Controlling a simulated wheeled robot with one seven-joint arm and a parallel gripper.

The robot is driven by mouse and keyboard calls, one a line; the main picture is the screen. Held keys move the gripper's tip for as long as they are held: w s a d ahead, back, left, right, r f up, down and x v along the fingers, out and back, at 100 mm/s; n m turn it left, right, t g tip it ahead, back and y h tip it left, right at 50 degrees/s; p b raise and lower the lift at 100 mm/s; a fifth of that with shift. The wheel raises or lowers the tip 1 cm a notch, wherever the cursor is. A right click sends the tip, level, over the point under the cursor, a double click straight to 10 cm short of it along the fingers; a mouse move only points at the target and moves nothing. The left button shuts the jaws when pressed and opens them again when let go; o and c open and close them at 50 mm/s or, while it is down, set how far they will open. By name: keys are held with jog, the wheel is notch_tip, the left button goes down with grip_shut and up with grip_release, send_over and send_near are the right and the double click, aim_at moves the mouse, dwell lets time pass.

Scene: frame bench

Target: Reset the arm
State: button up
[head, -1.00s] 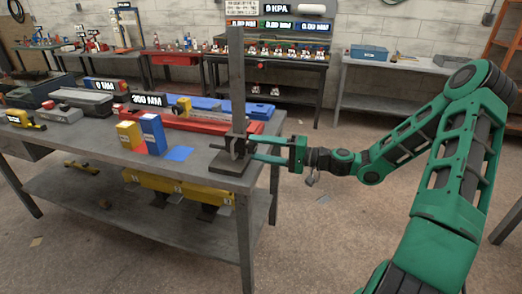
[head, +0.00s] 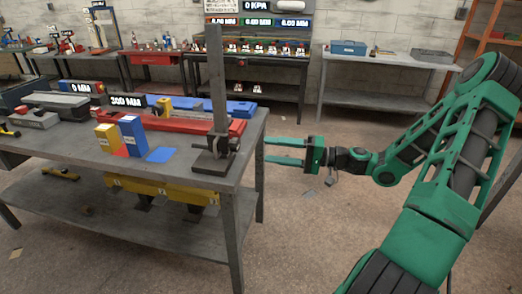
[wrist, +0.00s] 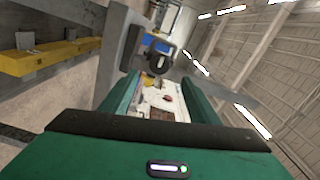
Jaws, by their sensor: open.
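My gripper (head: 285,150) is open and empty in the head view. Its two green fingers point left toward the right end of the workbench (head: 190,180), clear of it, with a gap of bare air to the upright post. The dark upright post (head: 216,80) stands on a flat base (head: 213,164) at the bench's right corner. In the wrist view, my gripper (wrist: 155,85) shows its two green fingers spread, with nothing held between them.
A yellow box (head: 107,139) and a blue box (head: 132,136) stand on the bench, near a blue flat square (head: 160,155). A red rail (head: 190,123) lies behind them. The floor right of the bench is open.

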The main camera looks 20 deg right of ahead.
jog(key=shift+s+d, duration=0.2)
jog(key=shift+d, duration=0.1)
jog(key=s+a+f+n+g+h, duration=0.2)
jog(key=s+f+n+g+h, duration=0.1)
jog(key=s+f+g+h, duration=0.55)
jog(key=s+d+r+m+g+h, duration=0.1)
jog(key=s+d+r, duration=0.4)
jog(key=s, duration=0.6)
jog(key=s+d+r+m+g+h, duration=0.1)
jog(key=s+d+r+m+h, duration=0.2)
jog(key=s, duration=0.9)
notch_tip(320, 180, up, 4)
jog(key=shift+d+f+m+h, duration=0.2)
jog(key=shift+d+m+h, duration=0.1)
jog(key=shift+d+h, duration=0.6)
